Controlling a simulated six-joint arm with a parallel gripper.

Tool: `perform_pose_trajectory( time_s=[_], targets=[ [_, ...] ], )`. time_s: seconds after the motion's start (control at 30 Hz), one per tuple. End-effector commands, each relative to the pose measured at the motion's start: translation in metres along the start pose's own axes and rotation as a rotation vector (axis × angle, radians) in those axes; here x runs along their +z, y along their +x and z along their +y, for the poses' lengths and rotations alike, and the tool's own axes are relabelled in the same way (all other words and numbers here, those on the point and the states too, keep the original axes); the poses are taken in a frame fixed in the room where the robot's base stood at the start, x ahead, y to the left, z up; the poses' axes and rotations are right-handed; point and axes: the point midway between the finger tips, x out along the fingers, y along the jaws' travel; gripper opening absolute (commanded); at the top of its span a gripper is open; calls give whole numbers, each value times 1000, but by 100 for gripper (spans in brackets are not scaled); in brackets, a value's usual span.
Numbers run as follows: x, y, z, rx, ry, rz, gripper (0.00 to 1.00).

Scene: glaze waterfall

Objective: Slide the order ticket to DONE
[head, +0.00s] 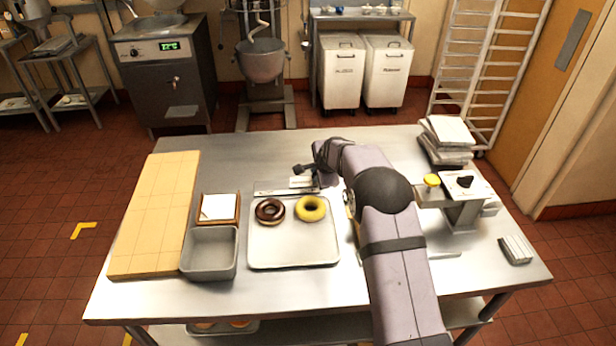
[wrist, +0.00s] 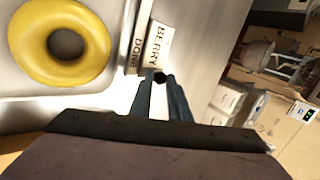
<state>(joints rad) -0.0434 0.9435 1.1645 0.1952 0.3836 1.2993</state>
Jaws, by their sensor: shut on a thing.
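In the wrist view my gripper (wrist: 160,82) is shut on the order ticket (wrist: 157,48), a pale card lettered BERRY; the fingers hide its near end. The ticket stands right beside a strip lettered DONE (wrist: 136,52), with little or no gap visible between them. In the head view my gripper (head: 309,178) is at the right part of the thin rail (head: 268,190) behind the tray. My arm and gripper hide the rail's right end there.
A pale tray (head: 293,250) in front of the rail holds a chocolate doughnut (head: 270,211) and a yellow doughnut (head: 311,208). A grey bin (head: 210,254) and wooden board (head: 155,215) stand left. A dispenser (head: 463,187) with a yellow knob stands right of my arm.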

Motion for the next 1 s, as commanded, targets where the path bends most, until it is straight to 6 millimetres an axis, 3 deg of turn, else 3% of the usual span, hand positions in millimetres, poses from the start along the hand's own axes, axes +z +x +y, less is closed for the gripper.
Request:
perform_pose_trajectory(
  time_s=[0.2,0.23,0.27,0.67,1.0],
  targets=[
    [-4,0,1,3,0,5,0],
    [-4,0,1,3,0,5,23],
    [-4,0,1,2,0,5,24],
    [-2,-3,0,1,0,3,24],
    [-3,-32,1,-2,1,4,24]
  ],
)
